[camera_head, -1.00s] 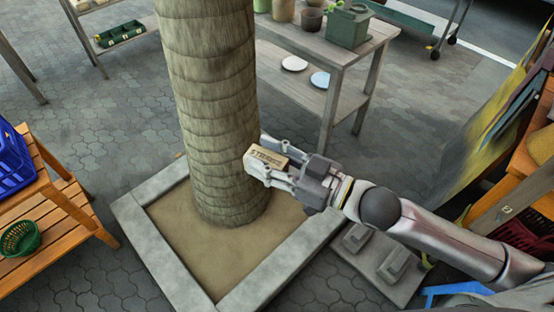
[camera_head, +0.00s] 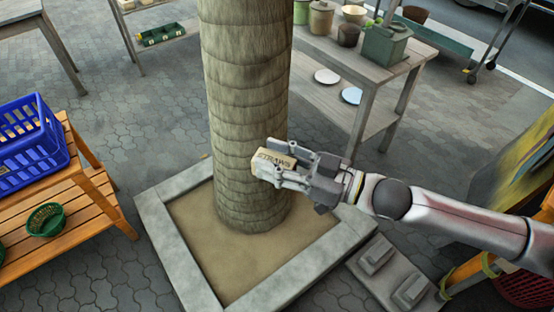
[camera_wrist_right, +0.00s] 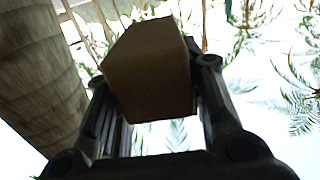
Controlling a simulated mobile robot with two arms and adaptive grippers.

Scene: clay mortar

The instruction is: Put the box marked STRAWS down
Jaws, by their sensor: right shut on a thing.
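The box marked STRAWS (camera_head: 272,160) is a small tan box with dark lettering. My right gripper (camera_head: 285,172) is shut on it and holds it up in front of the palm trunk in the head view. In the right wrist view the box (camera_wrist_right: 148,75) sits between the two fingers of my right gripper (camera_wrist_right: 155,105), its plain brown side towards the camera. My left gripper is not in view.
A palm trunk (camera_head: 248,110) rises from a stone-edged planter (camera_head: 170,240). An orange slatted bench (camera_head: 75,205) at left bears a blue crate (camera_head: 28,142) and a green basket (camera_head: 46,219). A grey table (camera_head: 340,55) with pots stands behind. Open paving lies between.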

